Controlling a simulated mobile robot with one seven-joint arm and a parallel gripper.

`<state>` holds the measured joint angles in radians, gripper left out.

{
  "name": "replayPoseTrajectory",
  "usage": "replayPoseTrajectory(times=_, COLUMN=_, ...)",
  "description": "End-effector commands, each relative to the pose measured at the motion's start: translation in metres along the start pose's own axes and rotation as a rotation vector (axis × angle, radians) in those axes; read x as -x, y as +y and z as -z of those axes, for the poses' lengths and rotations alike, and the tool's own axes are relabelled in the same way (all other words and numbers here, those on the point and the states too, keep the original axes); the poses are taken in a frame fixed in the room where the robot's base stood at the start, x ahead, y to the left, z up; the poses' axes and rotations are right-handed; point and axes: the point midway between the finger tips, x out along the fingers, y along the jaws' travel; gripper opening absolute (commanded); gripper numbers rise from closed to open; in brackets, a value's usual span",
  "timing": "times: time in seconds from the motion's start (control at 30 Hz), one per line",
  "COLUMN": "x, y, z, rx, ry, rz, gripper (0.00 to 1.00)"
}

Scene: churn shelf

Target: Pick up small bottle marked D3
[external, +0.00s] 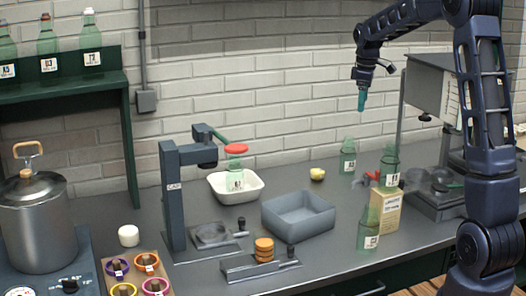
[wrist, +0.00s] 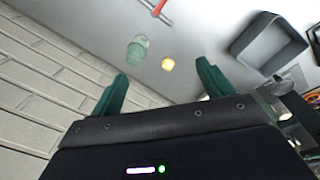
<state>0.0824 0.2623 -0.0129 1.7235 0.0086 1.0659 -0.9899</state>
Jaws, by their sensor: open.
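Several green bottles carry small white labels. Their print is too small to read surely, so I cannot tell which is D3. One bottle (external: 348,158) stands at the back of the counter, another (external: 390,166) right of it, and a third (external: 369,232) near the front edge. My gripper (external: 361,101) is raised above the back bottle, in front of the brick wall, touching nothing. In the wrist view my two green fingers (wrist: 162,72) are spread and empty, with a pale green bottle (wrist: 138,50) beyond them. A red-capped shelf bottle (external: 47,46) has a label possibly ending in 3.
A yellow item (external: 317,174) lies left of the back bottle. A green shelf (external: 70,87) is at left.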

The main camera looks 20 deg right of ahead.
Motion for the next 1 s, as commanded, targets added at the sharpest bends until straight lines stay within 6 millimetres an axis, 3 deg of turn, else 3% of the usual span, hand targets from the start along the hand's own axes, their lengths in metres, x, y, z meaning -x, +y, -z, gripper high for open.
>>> replayPoseTrajectory(times=0.2, x=-0.053, y=0.050, z=0.021, rx=0.120, ry=-0.026, rz=0.040, gripper=0.80)
replayPoseTrajectory(times=0.43, x=-0.098, y=0.085, z=0.035, rx=0.222, ry=-0.040, rz=0.069, gripper=0.80)
replayPoseTrajectory(times=0.77, x=-0.122, y=0.095, z=0.038, rx=0.258, ry=-0.044, rz=0.081, gripper=0.80)
replayPoseTrajectory(times=1.0, x=-0.154, y=0.092, z=0.037, rx=0.258, ry=-0.044, rz=0.081, gripper=0.80)
